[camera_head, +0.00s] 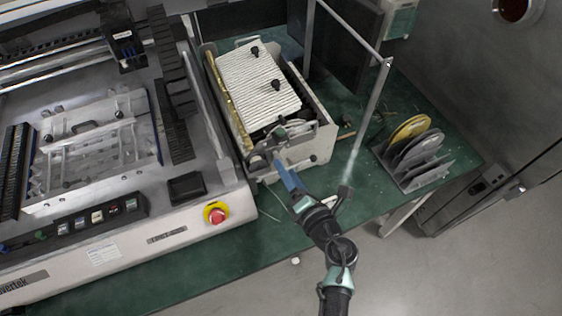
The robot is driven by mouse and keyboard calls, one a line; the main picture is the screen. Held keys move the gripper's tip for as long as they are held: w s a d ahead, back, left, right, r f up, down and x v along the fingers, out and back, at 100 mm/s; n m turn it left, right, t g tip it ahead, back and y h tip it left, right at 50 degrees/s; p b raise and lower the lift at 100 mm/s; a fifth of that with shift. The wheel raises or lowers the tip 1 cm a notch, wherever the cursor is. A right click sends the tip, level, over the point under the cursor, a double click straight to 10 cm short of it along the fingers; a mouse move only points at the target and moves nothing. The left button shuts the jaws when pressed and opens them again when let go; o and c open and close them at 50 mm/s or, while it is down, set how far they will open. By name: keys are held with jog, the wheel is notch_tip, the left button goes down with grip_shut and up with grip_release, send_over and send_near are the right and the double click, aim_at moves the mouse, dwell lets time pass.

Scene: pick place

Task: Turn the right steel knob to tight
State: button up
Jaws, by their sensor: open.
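A white box (320,141) with a ribbed white top (258,82) stands on the green table. Two black knobs stand on the top, one at the back (255,51) and one nearer the front (276,85). A small dark knob (313,158) shows on the front face, right of my gripper. I cannot make out a steel knob for certain; my gripper may hide part of the front. My gripper (279,136) is open at the front edge of the box. Whether it touches anything cannot be told.
A large machine (200,150) with a red stop button (216,213) stands close on the left. A metal post (372,105) rises right of the box. A rack (417,172) with yellow and grey discs stands at the right.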

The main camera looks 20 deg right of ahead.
jog(key=shift+x, duration=1.9)
grip_shut()
